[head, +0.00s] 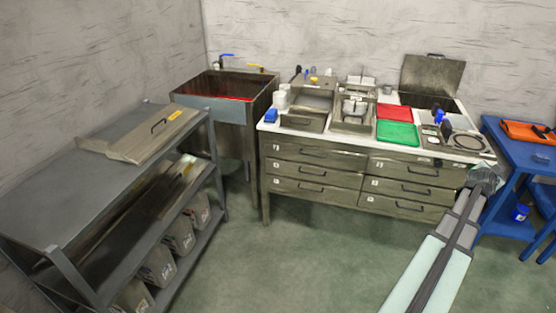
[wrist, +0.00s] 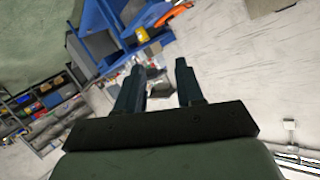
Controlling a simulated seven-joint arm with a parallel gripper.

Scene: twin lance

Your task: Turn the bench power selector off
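I cannot pick out the bench power selector for certain in either view. The steel drawer bench (head: 312,168) stands against the back wall, with a white top crowded with equipment. My gripper (wrist: 159,67) is open, with a clear gap between its two dark fingers and nothing held. In the head view my arm reaches up from the lower right, and its end (head: 487,180) is in front of the bench's right end, hiding part of it. The wrist view is tilted and looks past the fingers toward blue furniture and pale walls.
A red tray (head: 391,112) and a green tray (head: 398,133) lie on the bench. A sink (head: 228,104) stands left of it, and a grey shelf rack (head: 75,190) is at the left. A blue table (head: 510,150) stands right. The green floor between is clear.

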